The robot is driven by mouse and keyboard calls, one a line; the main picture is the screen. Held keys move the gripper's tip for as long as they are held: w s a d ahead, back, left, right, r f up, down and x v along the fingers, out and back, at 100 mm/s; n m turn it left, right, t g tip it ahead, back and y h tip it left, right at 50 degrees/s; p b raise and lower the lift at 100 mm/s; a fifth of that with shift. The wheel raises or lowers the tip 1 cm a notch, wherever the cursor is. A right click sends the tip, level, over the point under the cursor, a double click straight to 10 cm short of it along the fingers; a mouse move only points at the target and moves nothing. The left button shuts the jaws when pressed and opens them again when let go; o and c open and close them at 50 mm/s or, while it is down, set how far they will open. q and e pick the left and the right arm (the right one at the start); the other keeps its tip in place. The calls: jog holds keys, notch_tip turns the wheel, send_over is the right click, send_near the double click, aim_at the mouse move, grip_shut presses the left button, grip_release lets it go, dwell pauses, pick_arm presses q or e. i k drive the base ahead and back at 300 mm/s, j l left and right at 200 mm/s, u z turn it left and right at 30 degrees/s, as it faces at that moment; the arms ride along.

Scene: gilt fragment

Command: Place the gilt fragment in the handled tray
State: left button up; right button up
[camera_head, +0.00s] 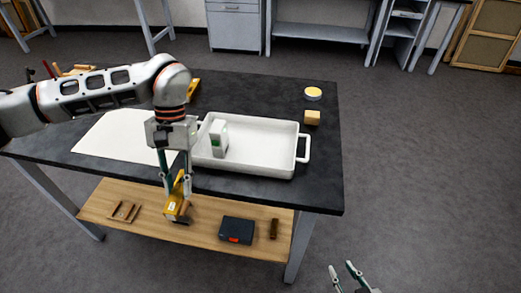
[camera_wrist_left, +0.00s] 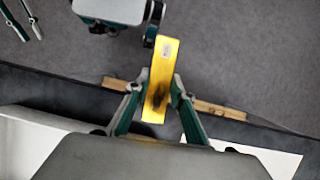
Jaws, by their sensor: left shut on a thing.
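The gilt fragment (camera_head: 173,208) is a yellow-gold slab with a dark smudge. My left gripper (camera_head: 176,185) is shut on it and holds it in front of the table's near edge, left of the tray. In the left wrist view the fragment (camera_wrist_left: 162,75) sits between both fingertips. The handled tray (camera_head: 270,170) is white and rectangular, on the dark table; its right handle shows, and my left wrist hides part of its left end. My right gripper (camera_head: 343,273) is at the bottom right, away from the table, with its fingers apart and empty.
A pale sheet (camera_head: 105,140) lies left of the tray. A round yellow-topped tin (camera_head: 313,93) and a small tan block (camera_head: 312,117) stand at the table's right. The lower wooden shelf (camera_head: 200,227) holds a dark box (camera_head: 237,228) and a brown block (camera_head: 274,229).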

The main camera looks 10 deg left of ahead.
aim_at(266, 150)
jog(key=k+l, duration=0.1)
jog(key=l, duration=1.15)
jog(key=k+l, duration=0.15)
jog(key=l, duration=0.45)
